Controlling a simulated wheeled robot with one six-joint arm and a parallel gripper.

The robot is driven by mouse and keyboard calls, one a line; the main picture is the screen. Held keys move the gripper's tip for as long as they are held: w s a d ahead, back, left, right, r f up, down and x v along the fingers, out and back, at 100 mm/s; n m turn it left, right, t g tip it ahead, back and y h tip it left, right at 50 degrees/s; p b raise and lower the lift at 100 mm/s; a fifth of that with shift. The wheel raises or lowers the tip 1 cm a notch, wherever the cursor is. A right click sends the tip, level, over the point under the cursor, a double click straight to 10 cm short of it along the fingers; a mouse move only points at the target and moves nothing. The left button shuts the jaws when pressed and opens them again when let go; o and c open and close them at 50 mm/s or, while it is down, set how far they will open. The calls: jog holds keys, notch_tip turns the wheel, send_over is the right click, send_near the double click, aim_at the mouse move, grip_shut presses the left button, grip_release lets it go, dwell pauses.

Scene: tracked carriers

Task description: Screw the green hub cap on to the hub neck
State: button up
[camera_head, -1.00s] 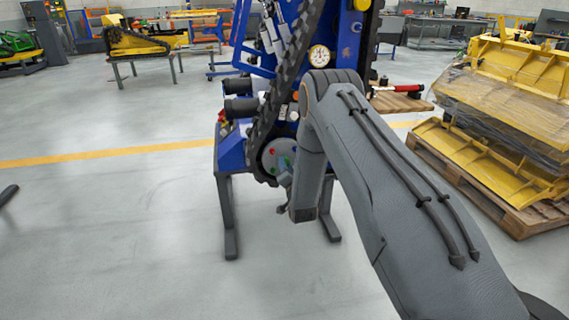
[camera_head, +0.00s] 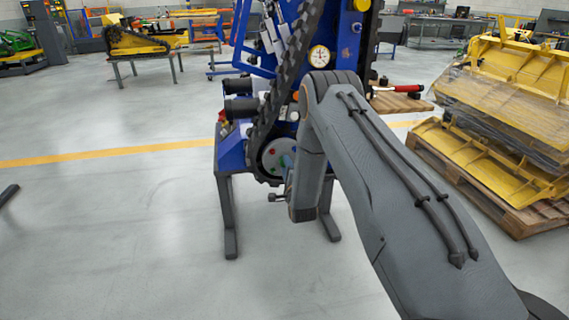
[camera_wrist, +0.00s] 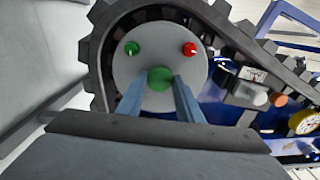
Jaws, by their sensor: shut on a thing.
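The round grey hub disc (camera_wrist: 160,55) sits inside the black toothed track and fills the middle of the wrist view; it also shows in the head view (camera_head: 277,160). A green hub cap (camera_wrist: 160,79) is between the two fingertips of my gripper (camera_wrist: 160,86), which is shut on it. The cap overlaps the lower middle of the disc. The hub neck is hidden behind it, so I cannot tell how they meet. A smaller green knob (camera_wrist: 131,48) and a red knob (camera_wrist: 189,49) sit higher on the disc. My arm covers the fingertips in the head view.
The black track (camera_head: 268,110) runs up the blue carrier frame around the disc. A gauge (camera_wrist: 304,122) and small fittings lie to the right in the wrist view. Yellow parts on a pallet (camera_head: 490,185) stand at right. The floor at left is mostly open.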

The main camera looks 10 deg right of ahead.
jog(key=m, duration=0.9)
jog(key=shift+m, duration=0.3)
jog(key=o, duration=0.9)
jog(key=shift+d, duration=0.1)
